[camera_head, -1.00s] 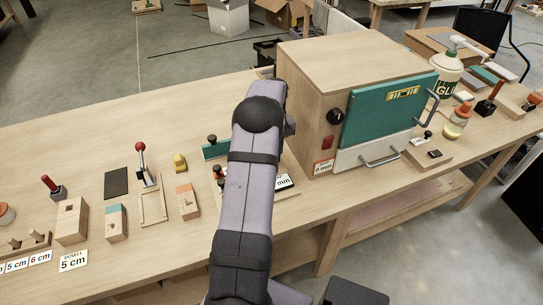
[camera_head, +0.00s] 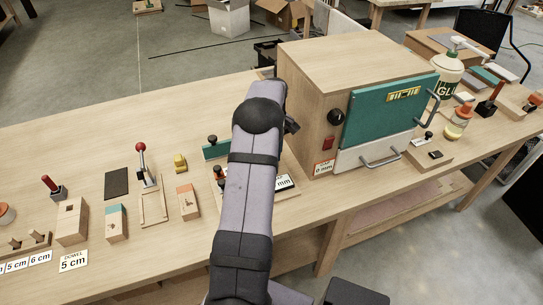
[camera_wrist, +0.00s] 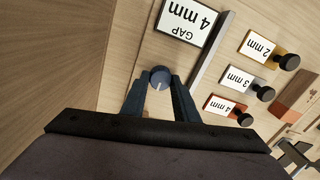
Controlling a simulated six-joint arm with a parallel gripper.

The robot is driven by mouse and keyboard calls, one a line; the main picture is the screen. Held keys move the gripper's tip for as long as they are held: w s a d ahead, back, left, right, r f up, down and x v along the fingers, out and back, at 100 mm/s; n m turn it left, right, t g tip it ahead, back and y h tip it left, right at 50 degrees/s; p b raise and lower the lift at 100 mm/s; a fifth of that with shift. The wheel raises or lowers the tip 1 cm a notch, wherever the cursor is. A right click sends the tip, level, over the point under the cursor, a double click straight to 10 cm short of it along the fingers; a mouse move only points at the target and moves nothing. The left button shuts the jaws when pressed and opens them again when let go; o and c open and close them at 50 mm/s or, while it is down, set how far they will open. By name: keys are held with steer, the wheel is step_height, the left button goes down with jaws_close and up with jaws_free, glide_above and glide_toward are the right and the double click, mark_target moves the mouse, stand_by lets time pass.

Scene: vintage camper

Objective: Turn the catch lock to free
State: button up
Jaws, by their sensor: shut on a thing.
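My gripper (camera_wrist: 160,84) is shut on a small round blue-grey knob (camera_wrist: 159,75) in the wrist view, with one dark finger on each side of it. A pale line on the knob's top points toward my palm. The knob stands at the edge of a wooden board next to a "GAP 4 mm" card (camera_wrist: 188,20). No label on the knob is readable, so I cannot tell for certain that it is the catch lock. In the head view my arm hides the knob and my fingertips.
In the wrist view, black-knobbed pieces marked 2 mm (camera_wrist: 262,46), 3 mm (camera_wrist: 242,78) and 4 mm (camera_wrist: 222,105) lie to the right. In the head view a wooden cabinet with a teal door (camera_head: 388,110) stands right of my arm. Wooden blocks stand to the left.

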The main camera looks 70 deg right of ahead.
steer(key=o, duration=1.1)
steer(key=shift+c, duration=0.2)
steer(key=shift+s+d+r+b, duration=0.1)
steer(key=shift+r+b, duration=0.5)
steer(key=shift+r, duration=1.25)
steer(key=shift+d+r+b, duration=0.1)
steer(key=shift+r+b, duration=0.45)
steer(key=shift+r, duration=1.3)
